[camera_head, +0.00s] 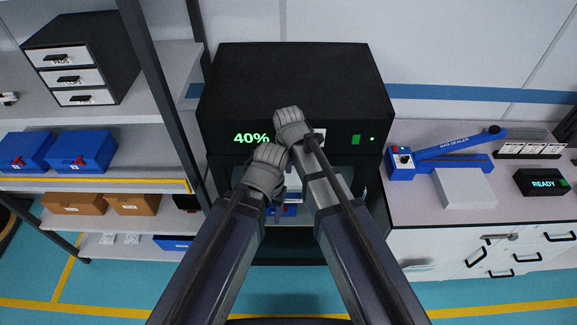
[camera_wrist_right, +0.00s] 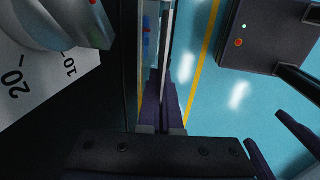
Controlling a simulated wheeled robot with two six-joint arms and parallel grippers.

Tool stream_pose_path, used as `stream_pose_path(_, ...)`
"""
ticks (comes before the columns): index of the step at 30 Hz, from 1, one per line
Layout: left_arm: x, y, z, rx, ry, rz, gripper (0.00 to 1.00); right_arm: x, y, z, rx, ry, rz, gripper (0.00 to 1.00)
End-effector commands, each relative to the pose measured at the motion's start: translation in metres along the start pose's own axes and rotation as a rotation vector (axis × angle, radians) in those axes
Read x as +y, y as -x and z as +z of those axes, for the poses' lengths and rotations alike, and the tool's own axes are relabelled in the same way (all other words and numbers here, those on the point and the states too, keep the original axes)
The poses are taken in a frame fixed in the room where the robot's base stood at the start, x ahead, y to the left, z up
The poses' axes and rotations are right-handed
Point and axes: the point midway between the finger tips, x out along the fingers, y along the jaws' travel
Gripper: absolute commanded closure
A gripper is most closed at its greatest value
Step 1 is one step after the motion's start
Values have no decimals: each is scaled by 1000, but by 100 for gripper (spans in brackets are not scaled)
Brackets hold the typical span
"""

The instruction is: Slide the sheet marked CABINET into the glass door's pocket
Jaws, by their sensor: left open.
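The black machine (camera_head: 295,85) with a green "40%" display stands in the middle of the head view, with an opening below its front panel. My left gripper (camera_head: 280,205) is the lower one, open in front of that opening. My right gripper's (camera_wrist_right: 161,130) fingers point away from the lower middle of the right wrist view. A thin pale upright strip (camera_wrist_right: 168,55) runs ahead of them, seen edge-on. I cannot tell whether it is the glass door or a sheet, or whether the fingers hold it. No CABINET marking is readable, and the pocket is not discernible. My arms hide much of the opening.
A knob (camera_wrist_right: 65,20) on a white dial plate (camera_wrist_right: 40,75) is close at left in the right wrist view. A shelf rack with blue bins (camera_head: 85,150) stands left. A counter (camera_head: 420,210) with a blue bag sealer (camera_head: 455,145) stands right.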

Motion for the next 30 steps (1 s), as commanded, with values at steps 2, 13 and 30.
stream_pose_path(2, 1, -8, 0, 0, -1, 0, 34, 0, -8, 0, 0, 0, 0, 100)
stream_pose_path(13, 3, -28, -2, 0, -1, 0, 34, 0, -29, 0, 0, 0, 0, 100)
stream_pose_path(30, 6, -59, -4, 0, 0, 0, 34, 0, -60, 0, 0, 0, 0, 100)
